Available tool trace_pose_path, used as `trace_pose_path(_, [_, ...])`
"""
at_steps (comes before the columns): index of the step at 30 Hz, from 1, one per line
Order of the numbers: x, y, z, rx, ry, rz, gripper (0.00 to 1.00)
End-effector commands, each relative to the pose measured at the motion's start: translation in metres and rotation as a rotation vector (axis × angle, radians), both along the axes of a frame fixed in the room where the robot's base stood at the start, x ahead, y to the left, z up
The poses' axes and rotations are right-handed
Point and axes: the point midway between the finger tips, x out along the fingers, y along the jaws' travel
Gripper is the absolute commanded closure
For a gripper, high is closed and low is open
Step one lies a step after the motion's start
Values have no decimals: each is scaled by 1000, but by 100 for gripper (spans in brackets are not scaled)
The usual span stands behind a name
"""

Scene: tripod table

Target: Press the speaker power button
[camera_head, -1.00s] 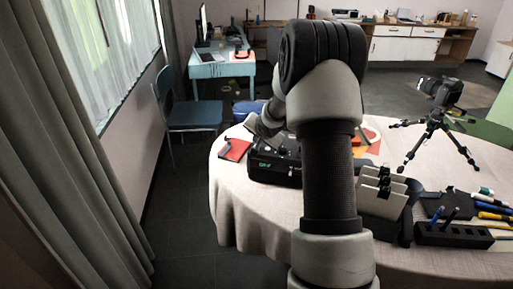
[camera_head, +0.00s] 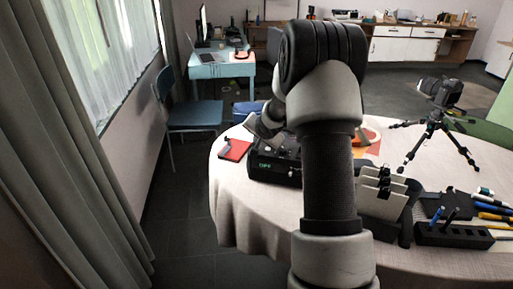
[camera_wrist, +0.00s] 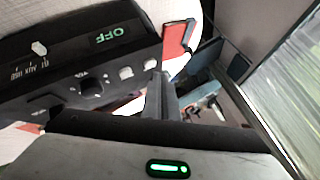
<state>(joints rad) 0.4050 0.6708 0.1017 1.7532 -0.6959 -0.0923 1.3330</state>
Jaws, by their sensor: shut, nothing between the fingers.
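The speaker (camera_head: 272,170) is a black box on the round table, partly hidden behind my arm. Its green display reads OFF, and this also shows large on the speaker in the wrist view (camera_wrist: 55,55). Beside the display are a dark knob (camera_wrist: 92,86) and two small pale buttons, one (camera_wrist: 125,72) nearer the knob and one (camera_wrist: 150,64) by the end; I cannot tell which is the power button. My gripper (camera_wrist: 158,92) is shut and empty, its fingers close to the end button. Whether they touch it is unclear.
A red notebook (camera_head: 234,150) lies left of the speaker. A camera on a tripod (camera_head: 438,128), a card holder (camera_head: 383,195) and a black pen rack (camera_head: 453,235) stand to the right on the tablecloth (camera_head: 262,219). A blue chair (camera_head: 190,114) stands behind left.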

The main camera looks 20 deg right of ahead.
Motion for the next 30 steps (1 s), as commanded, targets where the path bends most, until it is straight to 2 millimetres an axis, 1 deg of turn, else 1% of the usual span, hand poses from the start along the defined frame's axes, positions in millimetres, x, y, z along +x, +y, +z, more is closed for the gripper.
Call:
trace_pose_path(14, [0, 0, 0, 0, 0, 0, 100])
trace_pose_path(22, [0, 0, -9, 1, 0, -1, 100])
trace_pose_path(30, [0, 0, -8, 0, 0, 0, 100])
